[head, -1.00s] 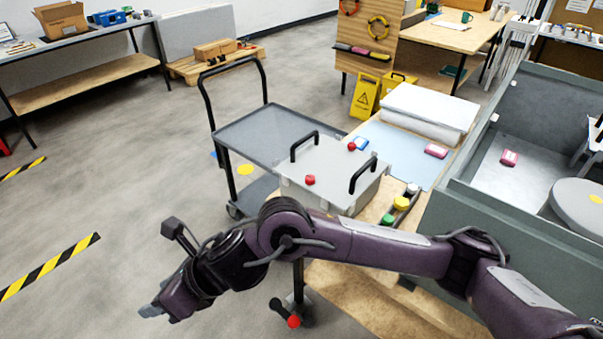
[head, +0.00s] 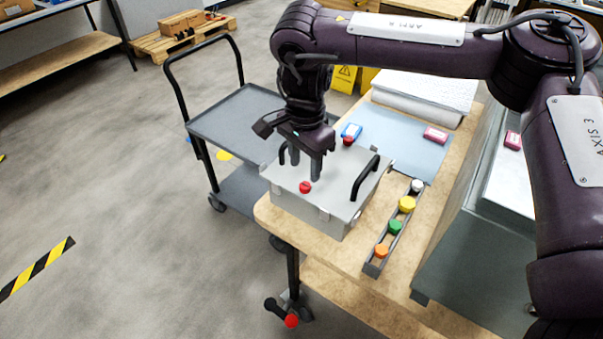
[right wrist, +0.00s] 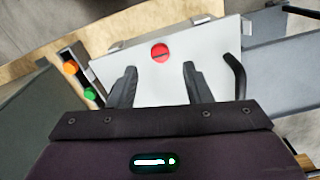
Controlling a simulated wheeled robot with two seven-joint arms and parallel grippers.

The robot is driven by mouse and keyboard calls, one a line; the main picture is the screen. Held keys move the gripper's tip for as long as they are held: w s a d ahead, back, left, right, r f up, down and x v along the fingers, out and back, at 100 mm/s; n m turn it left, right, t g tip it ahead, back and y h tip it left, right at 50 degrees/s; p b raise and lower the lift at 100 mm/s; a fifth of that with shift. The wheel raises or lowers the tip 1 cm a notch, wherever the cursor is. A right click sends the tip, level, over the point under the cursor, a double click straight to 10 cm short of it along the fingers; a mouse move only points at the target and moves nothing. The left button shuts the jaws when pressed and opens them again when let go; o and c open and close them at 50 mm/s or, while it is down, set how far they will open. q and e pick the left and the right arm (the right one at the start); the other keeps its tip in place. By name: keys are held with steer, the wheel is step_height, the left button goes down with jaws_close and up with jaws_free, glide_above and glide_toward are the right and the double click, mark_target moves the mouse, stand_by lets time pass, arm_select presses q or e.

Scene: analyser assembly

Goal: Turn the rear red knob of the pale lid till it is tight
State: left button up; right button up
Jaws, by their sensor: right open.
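The pale lid (head: 325,195) lies on a grey box on the wooden bench, with a black handle (head: 364,178) on its right side and another on its left. The rear red knob (head: 348,141) shows just right of my right gripper (head: 304,170). The front red knob (head: 305,187) lies just below the fingertips in the head view. The right gripper is open and empty, fingers pointing down over the lid. In the right wrist view, the front red knob (right wrist: 160,53) lies beyond and between the open fingers (right wrist: 157,85); the rear one is out of sight. My left gripper is not in view.
A rail (head: 376,262) with several coloured caps lies right of the box. A grey cart (head: 243,128) stands to the left. A pale blue mat (head: 400,150) lies behind right.

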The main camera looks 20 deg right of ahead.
mark_target(305, 185)
step_height(305, 185, down, 4)
steer(key=shift+s+d+f, duration=0.1)
steer(key=shift+f, duration=0.75)
steer(key=c, duration=0.6)
jaws_close()
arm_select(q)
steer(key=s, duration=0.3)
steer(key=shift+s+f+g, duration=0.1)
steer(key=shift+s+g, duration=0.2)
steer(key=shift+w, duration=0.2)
